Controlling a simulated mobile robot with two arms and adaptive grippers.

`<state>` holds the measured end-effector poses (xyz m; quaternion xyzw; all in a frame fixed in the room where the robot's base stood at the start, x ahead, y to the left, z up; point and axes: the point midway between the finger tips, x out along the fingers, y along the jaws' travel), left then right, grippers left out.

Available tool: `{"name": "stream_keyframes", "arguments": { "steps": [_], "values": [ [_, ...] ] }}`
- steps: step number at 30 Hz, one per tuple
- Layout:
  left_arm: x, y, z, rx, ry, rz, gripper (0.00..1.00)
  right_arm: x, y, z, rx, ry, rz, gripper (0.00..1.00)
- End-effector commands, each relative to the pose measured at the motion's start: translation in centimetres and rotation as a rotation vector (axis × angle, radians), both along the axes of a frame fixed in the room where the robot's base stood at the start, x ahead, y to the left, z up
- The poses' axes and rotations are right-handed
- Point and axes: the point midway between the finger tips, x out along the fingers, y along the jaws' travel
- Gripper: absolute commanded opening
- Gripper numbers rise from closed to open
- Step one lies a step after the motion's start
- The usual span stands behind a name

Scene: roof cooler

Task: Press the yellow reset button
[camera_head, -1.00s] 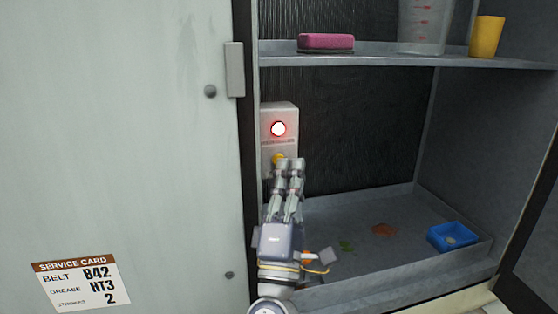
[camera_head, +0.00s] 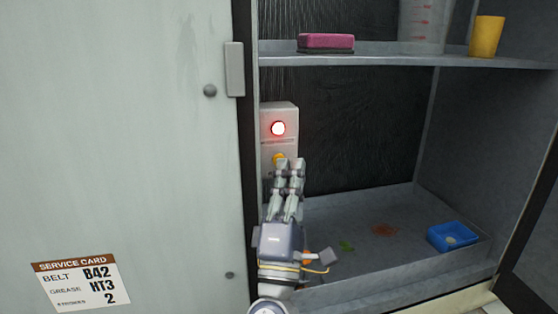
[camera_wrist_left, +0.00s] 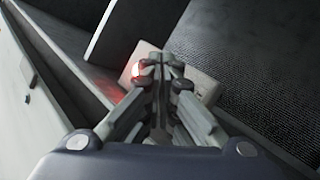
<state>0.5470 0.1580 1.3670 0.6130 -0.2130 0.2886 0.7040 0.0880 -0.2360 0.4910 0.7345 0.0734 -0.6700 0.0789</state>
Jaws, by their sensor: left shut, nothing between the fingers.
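The yellow reset button (camera_head: 279,158) sits low on a pale control box (camera_head: 268,128) on the left inner side of the open cabinet. A red lamp (camera_head: 278,128) glows above it, and its glow also shows in the left wrist view (camera_wrist_left: 137,70). My left gripper (camera_head: 289,163) is shut and empty. Its fingertips are right at the button in the head view and cover its lower right part. In the left wrist view the shut fingers (camera_wrist_left: 161,62) lie over the box and hide the button. I cannot tell whether they touch it. My right gripper is not in view.
A shelf (camera_head: 380,61) above holds a pink sponge (camera_head: 326,42), a clear measuring jug (camera_head: 422,25) and a yellow cup (camera_head: 486,37). A blue tray (camera_head: 452,237) stands on the cabinet floor at right. The cabinet door (camera_head: 130,130) with a service card (camera_head: 82,283) fills the left.

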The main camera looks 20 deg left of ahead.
Motion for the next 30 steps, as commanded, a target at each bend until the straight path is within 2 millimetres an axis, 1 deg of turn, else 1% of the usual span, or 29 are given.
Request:
{"name": "stream_keyframes", "arguments": {
  "steps": [5,13,30],
  "values": [
    [0.04,0.03,0.02,0.0,0.0,0.0,0.0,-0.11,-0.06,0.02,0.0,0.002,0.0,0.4],
    [0.7,0.48,0.04,0.001,0.0,0.001,0.0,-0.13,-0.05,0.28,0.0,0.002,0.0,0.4],
    [0.89,0.61,0.05,0.001,0.0,0.001,0.0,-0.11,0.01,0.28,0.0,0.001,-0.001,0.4]
  ]
}}
